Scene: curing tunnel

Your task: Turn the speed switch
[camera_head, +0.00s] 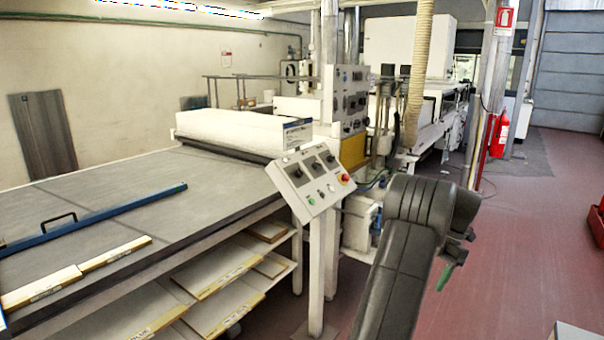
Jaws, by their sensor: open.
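A light grey slanted control panel (309,181) stands on a white post at the end of the long table. It has several dark round controls, including a left one (297,174) and a right one (330,159). A green button (311,199) and a red button on yellow (345,178) are at its lower part. The labels are too small to read, so I cannot tell which control is the speed switch. My gripper (450,273) is mostly hidden behind my dark arm; only a green finger piece shows, right of the panel and apart from it.
The long grey table (110,200) fills the left, with a blue bar (95,217) on it and boards on shelves below. A taller machine cabinet (345,110) stands behind the panel. Red floor (520,250) is open at right; a red crate (597,222) is at the edge.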

